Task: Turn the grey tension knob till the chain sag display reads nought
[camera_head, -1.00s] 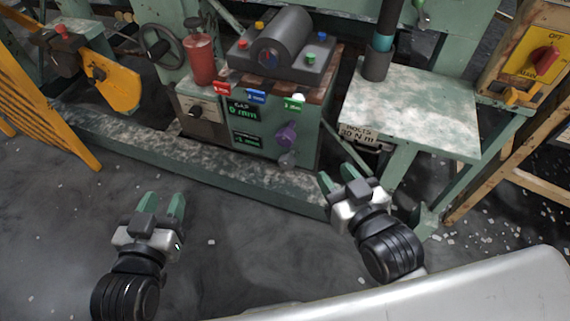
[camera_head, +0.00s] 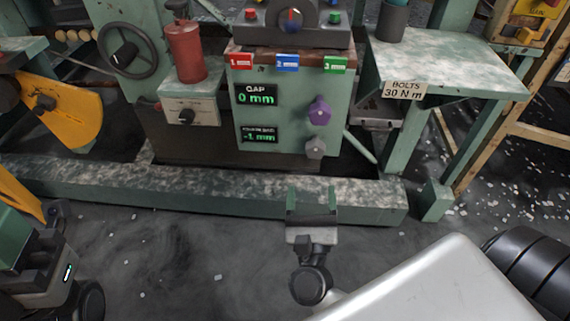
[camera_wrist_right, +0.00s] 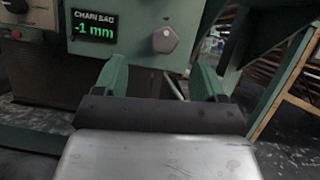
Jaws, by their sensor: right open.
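The grey tension knob (camera_head: 315,147) sits low on the right of the green machine's front panel, below a purple knob (camera_head: 319,111). It also shows in the right wrist view (camera_wrist_right: 165,40), ahead of and above the fingers. The chain sag display (camera_head: 259,134) is left of the grey knob; in the right wrist view (camera_wrist_right: 95,26) it reads -1 mm. My right gripper (camera_head: 311,198) is open and empty, below the knob and apart from it. My left gripper (camera_head: 18,240) is at the left edge, partly cut off; its finger gap is not clear.
The gap display (camera_head: 256,95) reads 0 mm. A dark knob (camera_head: 187,116) is on a box to the left. A green floor beam (camera_head: 220,194) runs below the panel. A green-legged table (camera_head: 450,65) stands to the right.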

